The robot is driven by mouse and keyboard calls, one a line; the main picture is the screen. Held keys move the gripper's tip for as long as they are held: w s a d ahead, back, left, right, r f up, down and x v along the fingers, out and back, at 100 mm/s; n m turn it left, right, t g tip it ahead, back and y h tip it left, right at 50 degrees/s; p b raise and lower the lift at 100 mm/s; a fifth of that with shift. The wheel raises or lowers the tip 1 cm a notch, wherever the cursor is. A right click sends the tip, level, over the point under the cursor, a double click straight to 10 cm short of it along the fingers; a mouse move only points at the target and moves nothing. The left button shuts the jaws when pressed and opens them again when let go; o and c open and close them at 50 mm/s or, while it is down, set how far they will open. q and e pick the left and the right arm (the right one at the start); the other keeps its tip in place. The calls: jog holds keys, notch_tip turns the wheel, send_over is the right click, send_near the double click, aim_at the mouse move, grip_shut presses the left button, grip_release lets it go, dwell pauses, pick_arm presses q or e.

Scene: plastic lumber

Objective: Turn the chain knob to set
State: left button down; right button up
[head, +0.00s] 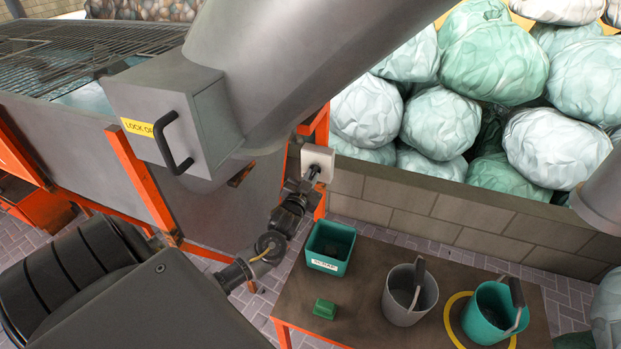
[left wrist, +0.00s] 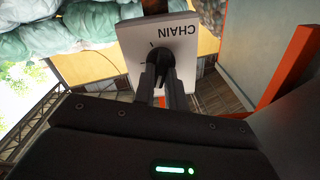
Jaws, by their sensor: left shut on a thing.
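The chain knob (left wrist: 160,57) is a black dial on a white panel (left wrist: 190,56) marked "CHAIN", which appears upside down in the left wrist view. In the head view the same white panel (head: 318,160) is fixed to an orange post. My left gripper (head: 311,173) reaches up to the panel. In the left wrist view its two fingers (left wrist: 163,75) are closed around the knob. The fingers and the steep angle hide part of the dial, and I cannot read the knob's setting. My right gripper is not in view.
A grey machine housing with a black handle (head: 173,143) stands left of the panel. A brown table (head: 350,292) below holds a green scrap bin (head: 330,246), a small green block (head: 324,308), a grey bucket (head: 408,297) and a green bucket (head: 492,312). Wrapped bales fill a walled bay behind.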

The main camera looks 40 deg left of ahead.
pick_arm(q)
jog(key=shift+r+m+p, duration=0.1)
jog(key=shift+m+p, duration=0.65)
jog(key=shift+m, duration=0.35)
jog(key=m+p, duration=0.2)
jog(key=m, duration=0.1)
jog(key=shift+m, duration=0.3)
jog(key=m+p, duration=0.2)
jog(key=m, duration=0.2)
jog(key=shift+w+d, duration=0.1)
jog(key=shift+f+m+p, duration=0.25)
jog(key=shift+m+p, duration=0.5)
jog(key=shift+m, duration=1.35)
jog(key=c, duration=1.4)
grip_release()
jog(key=shift+c, duration=0.2)
